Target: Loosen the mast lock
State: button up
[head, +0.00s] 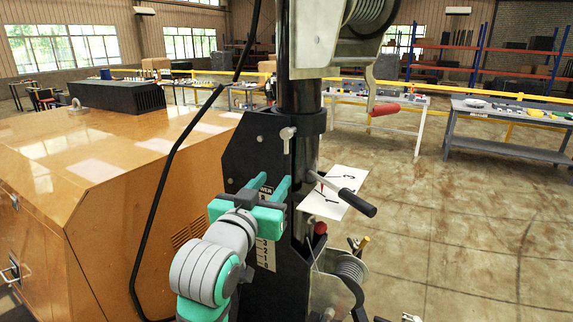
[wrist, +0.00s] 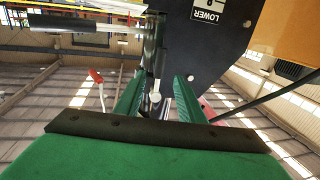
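A silver T-shaped handle (head: 287,133), which looks like the mast lock, sticks out of the collar on the black mast (head: 304,95). My gripper (head: 269,184) is open and empty, in front of the black bracket plate (head: 245,150) and below the T-handle in the head view. In the wrist view, which is upside down, the silver handle (wrist: 155,97) shows between the two green fingers (wrist: 158,85), apart from both. A lever with a black grip (head: 355,200) sticks out to the right of my gripper. My fingers partly hide a label on the plate.
A winch with a red-handled crank (head: 384,109) hangs at upper right; another cable drum (head: 348,270) is lower down. The orange generator housing (head: 110,170) stands close on the left. A black cable (head: 165,170) runs down beside it. Open floor lies to the right.

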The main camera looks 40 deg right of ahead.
aim_at(285, 166)
jog(key=x, duration=1)
jog(key=shift+w+d, duration=0.2)
jog(key=shift+d, duration=0.15)
jog(key=shift+c, duration=0.6)
grip_shut()
